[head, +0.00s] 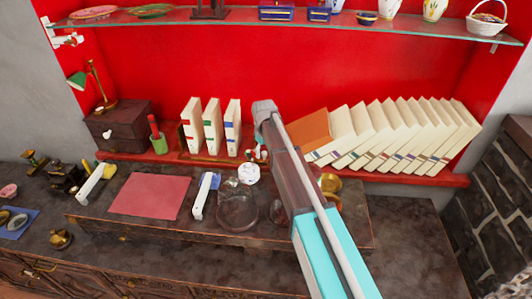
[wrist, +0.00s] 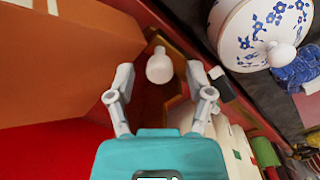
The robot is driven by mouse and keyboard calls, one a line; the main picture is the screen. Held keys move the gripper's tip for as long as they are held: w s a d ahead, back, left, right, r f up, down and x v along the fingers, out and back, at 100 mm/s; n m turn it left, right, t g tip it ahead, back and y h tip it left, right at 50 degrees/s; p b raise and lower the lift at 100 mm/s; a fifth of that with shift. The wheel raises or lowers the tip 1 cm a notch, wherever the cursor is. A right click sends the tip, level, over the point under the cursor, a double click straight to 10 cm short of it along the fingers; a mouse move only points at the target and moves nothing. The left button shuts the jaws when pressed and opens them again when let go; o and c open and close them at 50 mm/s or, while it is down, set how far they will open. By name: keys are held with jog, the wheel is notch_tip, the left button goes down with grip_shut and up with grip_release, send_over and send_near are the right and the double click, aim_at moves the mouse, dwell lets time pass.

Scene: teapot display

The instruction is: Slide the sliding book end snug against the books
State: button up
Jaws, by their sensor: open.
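The wooden book rack on the red shelf holds three upright cream books (head: 211,127), left of my arm in the head view. In the wrist view, a white bulb-shaped knob (wrist: 160,66) stands out from a brown wooden piece (wrist: 152,103), which seems to be the sliding book end. My gripper (wrist: 160,82) is open, with one finger on each side of the knob. I cannot tell whether either finger touches it. Cream books (wrist: 225,140) show at lower right in the wrist view. In the head view my arm hides most of the gripper and book end.
Leaning cream books (head: 400,135) and an orange one (head: 311,128) stand right of my arm; an orange surface (wrist: 60,50) is close in the wrist view. A glass shelf (head: 290,17) hangs above.

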grip_shut()
dwell(0.4)
